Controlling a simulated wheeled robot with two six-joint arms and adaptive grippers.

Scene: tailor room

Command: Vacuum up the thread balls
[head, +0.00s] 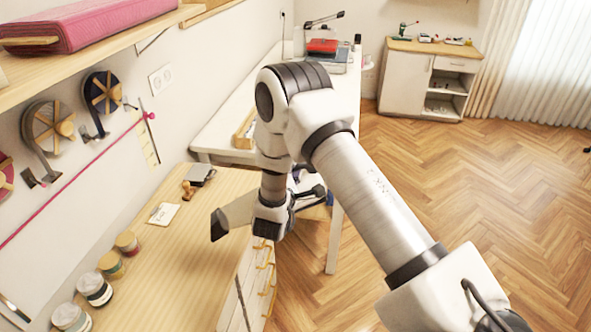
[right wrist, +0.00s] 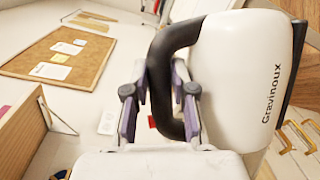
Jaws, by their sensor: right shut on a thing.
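My right gripper (right wrist: 160,85) is shut on the black handle of a white handheld vacuum (right wrist: 250,75) marked "Gravinoux". The handle loop passes between its fingers in the right wrist view. In the head view my right arm reaches in from the lower right, and its wrist hides most of the vacuum. A grey part with a dark end, apparently the vacuum's nozzle (head: 235,213), sticks out to the left above the wooden counter (head: 185,265). I cannot make out any thread balls in either view. My left gripper is not in view.
Several lidded jars (head: 95,290) stand at the counter's left side. A stamp and a card (head: 163,214) lie farther back. A white table (head: 215,135) stands behind, with a corkboard (right wrist: 30,62) on it. Drawers with yellow handles (head: 262,262) face the open floor.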

